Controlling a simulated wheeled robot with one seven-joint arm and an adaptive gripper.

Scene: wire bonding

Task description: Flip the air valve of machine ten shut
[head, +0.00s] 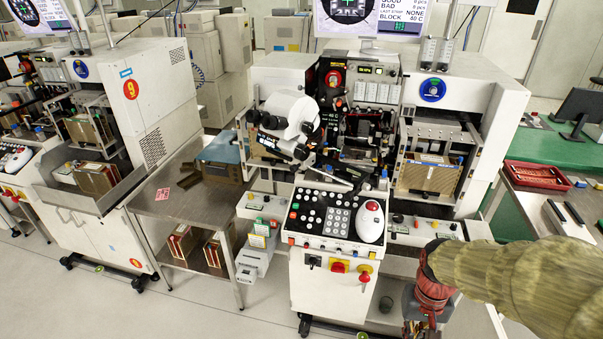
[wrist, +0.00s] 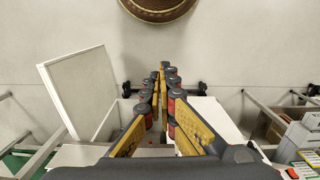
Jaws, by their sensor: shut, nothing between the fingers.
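The machine in the middle of the head view (head: 465,100) stands right of the machine marked 9; its own number cannot be read. I cannot tell for certain which of these is the air valve. My gripper (wrist: 162,70) is shut and empty, pointing over the floor in the wrist view. In the head view my arm's end hangs low, right of the console, and its fingers are hard to see.
A steel side table (head: 180,207) stands left of the console. A bench with a red tray (head: 537,176) is at the right. In the wrist view a white panel (wrist: 84,92) is at left and a round brown object (wrist: 158,10) lies ahead over the floor.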

